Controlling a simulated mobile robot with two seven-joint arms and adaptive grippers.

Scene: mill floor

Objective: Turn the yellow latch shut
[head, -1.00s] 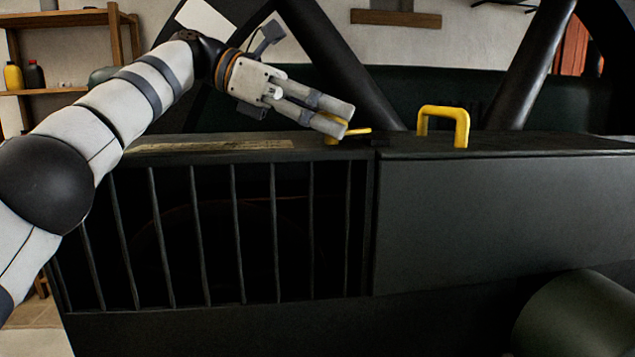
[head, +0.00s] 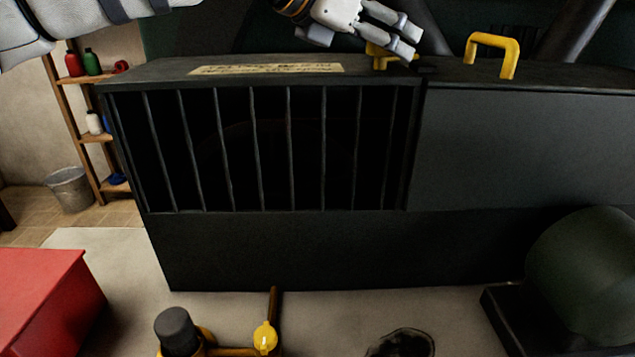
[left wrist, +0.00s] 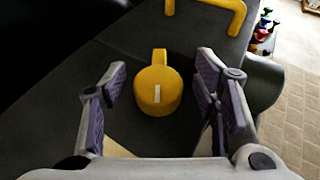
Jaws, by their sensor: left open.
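The yellow latch (head: 379,57) sits on top of the black machine housing, near the join between the barred section and the plain panel. In the left wrist view the latch (left wrist: 157,92) has a round hub with a white mark, and a short arm pointing to the top of the picture. My left gripper (head: 406,40) is above the latch and partly hides it in the head view. Its fingers are open, one on each side of the latch, with visible gaps and nothing held. My right gripper is not in view.
A yellow handle (head: 492,42) stands on the housing (head: 270,250) to the right of the latch. A dark rounded body (head: 590,270) is at lower right. A red box (head: 45,295) is at lower left, near a shelf (head: 97,138) and bucket (head: 70,189).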

